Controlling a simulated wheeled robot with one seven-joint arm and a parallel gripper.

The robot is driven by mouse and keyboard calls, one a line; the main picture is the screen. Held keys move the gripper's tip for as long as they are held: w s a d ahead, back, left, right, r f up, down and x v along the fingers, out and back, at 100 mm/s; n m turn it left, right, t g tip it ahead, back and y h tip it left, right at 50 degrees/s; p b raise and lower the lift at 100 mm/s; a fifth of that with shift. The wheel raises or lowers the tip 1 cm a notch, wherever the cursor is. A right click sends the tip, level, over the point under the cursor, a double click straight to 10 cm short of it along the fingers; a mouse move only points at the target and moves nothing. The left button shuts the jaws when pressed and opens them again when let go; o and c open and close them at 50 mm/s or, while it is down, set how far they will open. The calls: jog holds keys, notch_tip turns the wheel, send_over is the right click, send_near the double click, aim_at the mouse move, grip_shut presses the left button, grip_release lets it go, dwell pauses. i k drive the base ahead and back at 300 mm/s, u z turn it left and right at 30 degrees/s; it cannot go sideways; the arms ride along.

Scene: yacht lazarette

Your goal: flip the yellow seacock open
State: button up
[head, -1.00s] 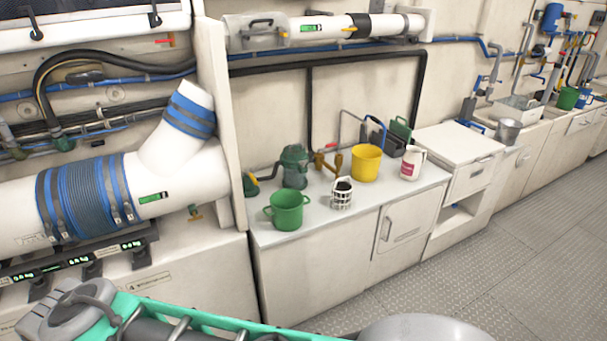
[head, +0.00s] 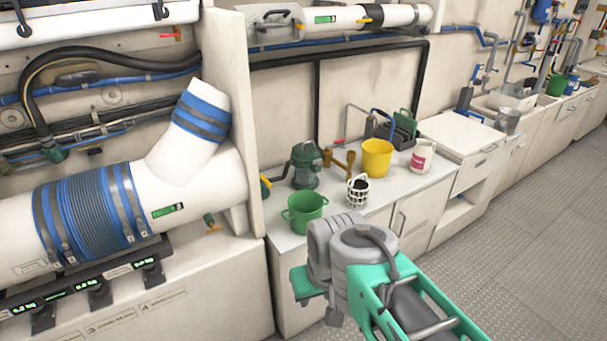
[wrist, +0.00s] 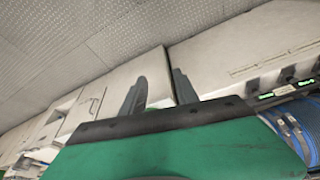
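Several small yellow or brass fittings show in the head view, and I cannot tell for sure which is the yellow seacock. A yellow lever (head: 368,20) sits on the white pipe along the upper wall. A yellow-rimmed fitting (head: 265,184) stands left of the green pump, partly hidden by the upright panel. A small valve with a yellowish handle (head: 212,223) hangs under the big white pipe. No handle position is clear. My gripper (wrist: 160,84) is open and empty in the wrist view, its two dark fingers apart. In the head view it hangs before the counter, fingers mostly hidden.
The counter (head: 288,245) holds a green pot (head: 305,213), a green pump (head: 304,168), a white basket (head: 357,192), a yellow bucket (head: 377,158) and a white jug (head: 421,157). A white upright panel (head: 235,110) separates the big pipe (head: 200,185) from the counter. The floor (head: 530,230) at right is clear.

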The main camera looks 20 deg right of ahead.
aim_at(264, 180)
jog(key=k, duration=0.65)
jog(key=z, duration=0.35)
jog(key=i, duration=1.55)
jog(key=u, duration=0.9)
jog(key=i, duration=0.65)
jog(key=z, duration=0.05)
